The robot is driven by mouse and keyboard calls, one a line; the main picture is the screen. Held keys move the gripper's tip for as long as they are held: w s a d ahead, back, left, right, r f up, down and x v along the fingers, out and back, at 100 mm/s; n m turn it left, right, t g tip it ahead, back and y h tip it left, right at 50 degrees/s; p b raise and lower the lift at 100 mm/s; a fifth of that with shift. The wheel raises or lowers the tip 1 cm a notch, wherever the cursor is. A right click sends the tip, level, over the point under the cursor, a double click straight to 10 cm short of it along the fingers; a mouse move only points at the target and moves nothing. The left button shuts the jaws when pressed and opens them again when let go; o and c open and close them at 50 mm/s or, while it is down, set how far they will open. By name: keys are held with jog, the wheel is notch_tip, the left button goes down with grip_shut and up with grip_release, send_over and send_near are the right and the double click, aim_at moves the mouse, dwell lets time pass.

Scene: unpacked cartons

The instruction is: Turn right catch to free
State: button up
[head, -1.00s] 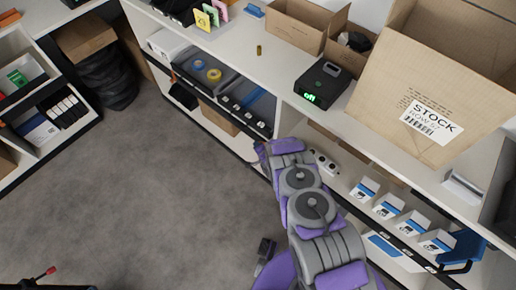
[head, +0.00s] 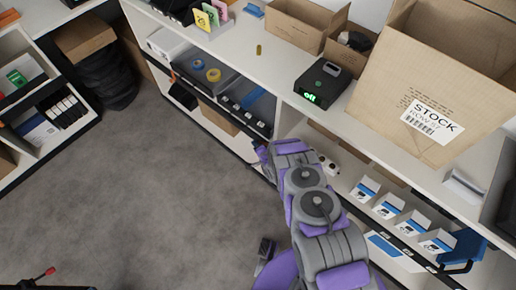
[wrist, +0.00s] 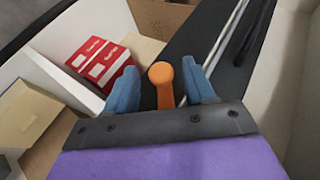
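An orange catch (wrist: 162,88) with a rounded end shows in the wrist view, in front of a black panel (wrist: 215,30). The blue fingers of my gripper (wrist: 161,78) are open, one on each side of the catch. A narrow gap shows between the catch and each finger. The lower end of the catch is hidden behind my gripper's dark edge. In the head view my arm reaches down to the shelf front, and the catch is not visible there.
Red-and-white boxes (wrist: 98,62) and cardboard cartons (wrist: 28,110) lie left of my gripper in the wrist view. A metal rod (wrist: 215,48) runs along the black panel. In the head view, a large stock carton (head: 420,85) stands on the counter. The grey floor (head: 130,190) is clear at left.

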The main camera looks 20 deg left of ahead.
jog(key=p+v, duration=0.4)
jog(key=v, duration=1.3)
jog(key=shift+d, duration=0.1)
